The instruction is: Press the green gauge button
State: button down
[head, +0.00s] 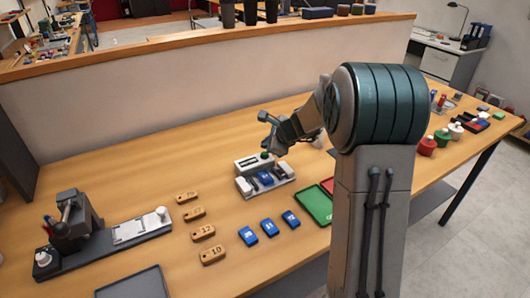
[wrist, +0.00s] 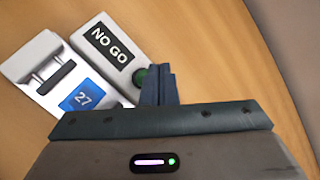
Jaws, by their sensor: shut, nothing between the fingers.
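The gauge is a white and grey device (wrist: 62,65) in the wrist view. Its dark display (wrist: 109,42) reads "NO GO", and a blue tag marked 27 (wrist: 82,97) sits in its lower part. The green button (wrist: 140,77) is at the display's right end, partly hidden by my fingers. My gripper (wrist: 158,72) is shut and empty, its fingertips right beside the button in this view. I cannot tell whether they touch it. In the head view the gauge (head: 247,166) stands mid-table, with my gripper (head: 267,147) just over its button end.
Wooden numbered tags (head: 212,255) and several blue tags (head: 248,236) lie in front of the gauge. A green tray (head: 315,205) is to its right. A marking machine (head: 75,222) stands at the left. A low wall (head: 200,90) runs behind the table.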

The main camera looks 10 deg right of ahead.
aim_at(267, 157)
notch_tip(267, 157, up, 4)
jog(key=p, duration=0.3)
jog(key=shift+r, duration=0.25)
dwell(0.5)
jog(key=s+a+r+n+g, duration=0.1)
jog(key=s+a+r+n, duration=0.15)
jog(key=s, duration=0.25)
jog(key=s+a+r+n+g, duration=0.1)
jog(key=s+r+n, duration=0.1)
jog(key=s+n, duration=0.25)
jog(key=s+d+n+g+h, duration=0.1)
jog(key=s+n+h, duration=0.1)
jog(key=s+n, duration=0.5)
jog(key=s+d+f+n+g+h, duration=0.1)
jog(key=s+n, duration=0.6)
jog(key=s, duration=1.2)
jog(key=shift+s+d+g+h, duration=0.15)
jog(key=shift+d+g+h, duration=0.35)
jog(key=shift+h, duration=0.3)
